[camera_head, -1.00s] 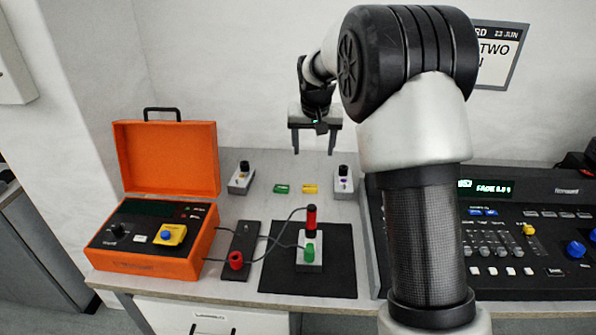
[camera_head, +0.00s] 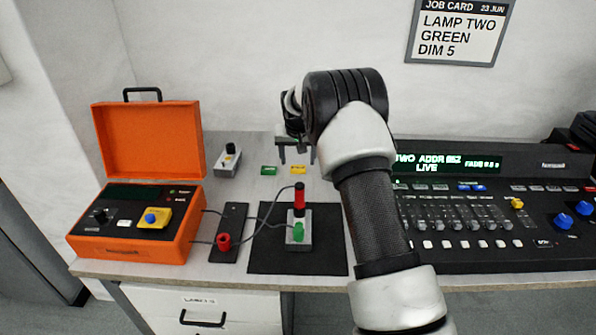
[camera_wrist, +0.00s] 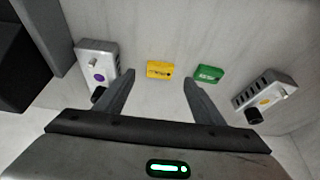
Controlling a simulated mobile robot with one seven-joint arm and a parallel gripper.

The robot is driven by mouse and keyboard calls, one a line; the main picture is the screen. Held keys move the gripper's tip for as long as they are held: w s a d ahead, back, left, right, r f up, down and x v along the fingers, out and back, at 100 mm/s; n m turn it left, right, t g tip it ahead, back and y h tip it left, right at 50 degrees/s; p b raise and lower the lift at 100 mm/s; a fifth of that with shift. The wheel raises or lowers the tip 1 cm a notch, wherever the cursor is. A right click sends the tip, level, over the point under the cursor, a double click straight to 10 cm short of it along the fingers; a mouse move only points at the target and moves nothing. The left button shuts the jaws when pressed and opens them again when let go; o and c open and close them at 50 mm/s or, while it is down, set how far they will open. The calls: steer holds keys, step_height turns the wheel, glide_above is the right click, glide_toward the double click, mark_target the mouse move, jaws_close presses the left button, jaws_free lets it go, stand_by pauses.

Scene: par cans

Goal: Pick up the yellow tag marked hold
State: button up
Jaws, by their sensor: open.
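The yellow tag (camera_head: 298,170) lies flat on the grey bench top, just right of a green tag (camera_head: 269,170). In the wrist view the yellow tag (camera_wrist: 160,69) shows beyond my fingertips and between their lines, with dark marks too small to read. The green tag (camera_wrist: 209,73) is to its right there. My gripper (camera_head: 296,157) is open and empty above the bench, near the yellow tag. In the wrist view my gripper's fingers (camera_wrist: 158,77) are spread apart, touching neither tag.
A grey box with a black knob (camera_head: 228,158) stands left of the tags; another with a purple dot (camera_wrist: 97,62) shows in the wrist view. An orange case (camera_head: 140,240), a black mat (camera_head: 270,255) with a red-and-green device (camera_head: 299,225), and a lighting console (camera_head: 480,215) surround the area.

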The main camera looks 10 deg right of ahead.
mark_target(298, 168)
steer(key=x, duration=0.5)
steer(key=shift+w+r+b, duration=0.1)
steer(key=shift+w+b, duration=0.1)
steer(key=shift+b, duration=0.1)
steer(key=c, duration=1.1)
